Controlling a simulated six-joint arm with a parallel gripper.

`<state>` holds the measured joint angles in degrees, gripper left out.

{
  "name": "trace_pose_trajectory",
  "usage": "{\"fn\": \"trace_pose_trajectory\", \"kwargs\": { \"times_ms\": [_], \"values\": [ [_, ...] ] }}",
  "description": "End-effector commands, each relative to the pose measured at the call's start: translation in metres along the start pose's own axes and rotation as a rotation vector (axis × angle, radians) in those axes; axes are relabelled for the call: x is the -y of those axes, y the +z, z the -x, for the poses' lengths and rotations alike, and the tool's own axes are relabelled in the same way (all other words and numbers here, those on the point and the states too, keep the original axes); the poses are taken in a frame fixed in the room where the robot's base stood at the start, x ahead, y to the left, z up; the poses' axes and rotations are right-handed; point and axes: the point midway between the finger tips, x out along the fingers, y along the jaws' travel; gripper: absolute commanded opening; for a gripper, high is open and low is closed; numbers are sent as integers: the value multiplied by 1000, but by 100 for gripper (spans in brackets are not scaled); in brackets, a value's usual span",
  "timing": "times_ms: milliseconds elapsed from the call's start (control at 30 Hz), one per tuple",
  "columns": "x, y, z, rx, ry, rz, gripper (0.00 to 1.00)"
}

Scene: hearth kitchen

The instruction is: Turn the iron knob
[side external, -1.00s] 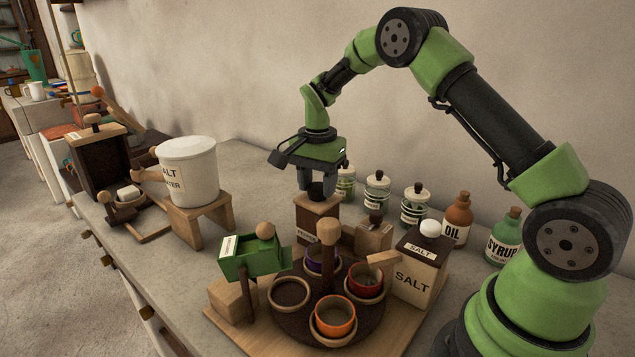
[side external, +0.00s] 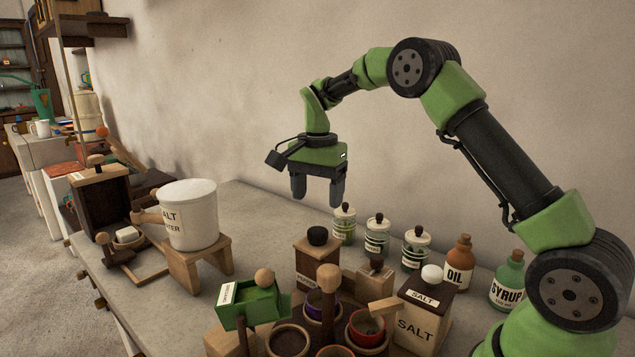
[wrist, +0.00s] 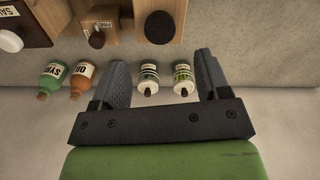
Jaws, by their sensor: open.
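The dark round knob (side external: 317,236), which I take for the iron one, sits on top of a brown wooden box (side external: 316,262) with a pepper label. My gripper (side external: 317,198) hangs above the knob, fingers down, apart from it and empty. In the wrist view the knob (wrist: 160,27) shows as a black disc beyond the open fingers (wrist: 162,62). I cannot tell from its round shape how far it is turned.
A salt box (side external: 420,312) and a smaller wooden box (side external: 374,282) stand to the right. Labelled jars (side external: 377,236), an oil bottle (side external: 459,262) and a syrup bottle (side external: 507,281) line the wall. A white salt water bucket (side external: 189,215) stands left.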

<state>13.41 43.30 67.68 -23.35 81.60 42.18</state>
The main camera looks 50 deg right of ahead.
Motion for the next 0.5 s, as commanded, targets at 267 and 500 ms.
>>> {"fn": "trace_pose_trajectory", "kwargs": {
  "times_ms": [267,500],
  "values": [
    [0,0,26,0,-1,0,69],
    [0,0,26,1,1,0,69]
  ]
}}
